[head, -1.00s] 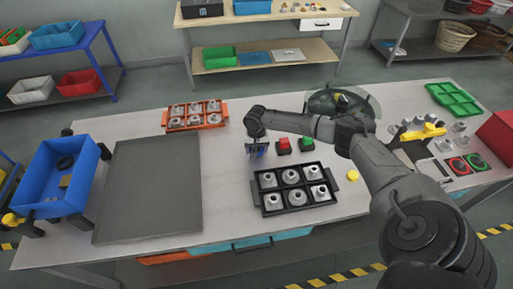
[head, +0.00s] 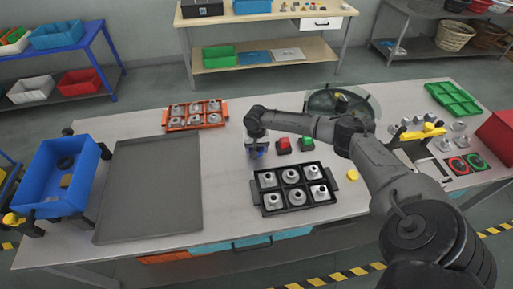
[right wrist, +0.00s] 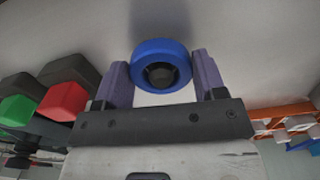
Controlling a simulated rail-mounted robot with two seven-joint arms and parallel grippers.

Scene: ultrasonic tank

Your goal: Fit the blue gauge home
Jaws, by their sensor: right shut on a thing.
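The blue gauge shows in the right wrist view as a blue ring (right wrist: 151,53) with a dark round centre. It sits between the two fingers of my right gripper (right wrist: 160,78), which is shut on it. In the head view the right gripper (head: 257,148) is over the table, left of the red and green blocks and behind the black tray. Only a small blue patch of the gauge (head: 262,149) shows there. I cannot tell whether the gauge touches the table. My left gripper is not in view.
A black tray (head: 264,197) of grey metal parts stands in front. A red block (head: 283,146) and a green block (head: 306,144) stand close right. An orange tray (head: 167,126) is behind left. A grey mat (head: 150,190) and blue bin (head: 50,180) lie left.

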